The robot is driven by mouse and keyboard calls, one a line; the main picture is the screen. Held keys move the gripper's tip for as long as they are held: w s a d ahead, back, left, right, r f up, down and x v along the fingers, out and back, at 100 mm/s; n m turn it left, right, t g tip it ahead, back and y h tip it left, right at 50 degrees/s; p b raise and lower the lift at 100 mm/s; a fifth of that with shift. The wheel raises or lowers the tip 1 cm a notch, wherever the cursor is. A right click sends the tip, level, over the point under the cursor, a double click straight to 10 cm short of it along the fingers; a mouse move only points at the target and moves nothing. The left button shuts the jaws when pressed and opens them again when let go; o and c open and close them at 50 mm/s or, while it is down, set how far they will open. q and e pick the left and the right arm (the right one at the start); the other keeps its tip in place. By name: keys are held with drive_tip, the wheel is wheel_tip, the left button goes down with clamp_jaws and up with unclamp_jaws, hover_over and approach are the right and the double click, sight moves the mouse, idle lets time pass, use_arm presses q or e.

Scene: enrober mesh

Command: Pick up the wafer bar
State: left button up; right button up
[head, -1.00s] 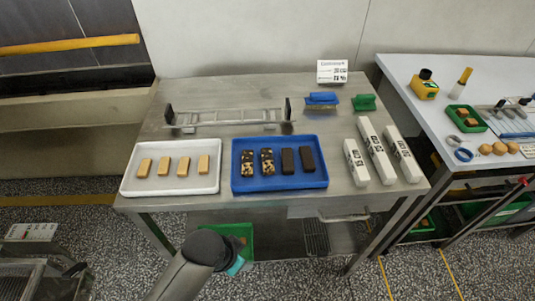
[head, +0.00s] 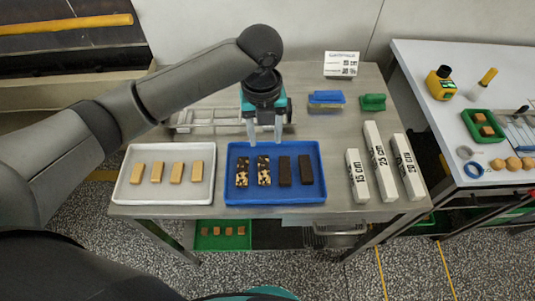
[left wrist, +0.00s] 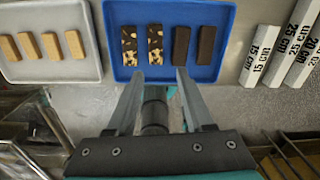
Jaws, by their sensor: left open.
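Several plain tan bars (head: 157,172), which look like wafer bars, lie in a row in the white tray (head: 124,200). They also show at the upper left in the left wrist view (left wrist: 51,47). The blue tray (head: 275,197) to their right holds two nut-speckled bars (head: 264,170) and two plain dark bars (head: 306,170). My left gripper (head: 264,138) is open and empty, pointing down above the back edge of the blue tray. In the left wrist view its fingers (left wrist: 160,76) frame the tray's near edge, with no bar between them. My right gripper is not in view.
A metal rack (head: 200,119) stands behind the trays, partly hidden by my left arm. White length-marked blocks (head: 379,160), a blue brush (head: 327,97) and a green brush (head: 372,102) are to the right. A sign (head: 341,65) stands at the back. A second table (head: 420,70) is at the right.

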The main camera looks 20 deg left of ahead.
use_arm(q)
drive_tip(key=m, duration=0.1)
hover_over(263, 166)
wheel_tip(263, 166, down, 8)
drive_tip(key=shift+s+d+f+b, duration=0.1)
drive_tip(key=shift+s+f+b, duration=0.05)
drive_tip(key=shift+b, duration=0.25)
drive_tip(key=shift+f, duration=2.95)
drive_tip(key=shift+c, duration=0.2)
drive_tip(key=c, duration=0.7)
drive_tip(key=shift+r, duration=0.1)
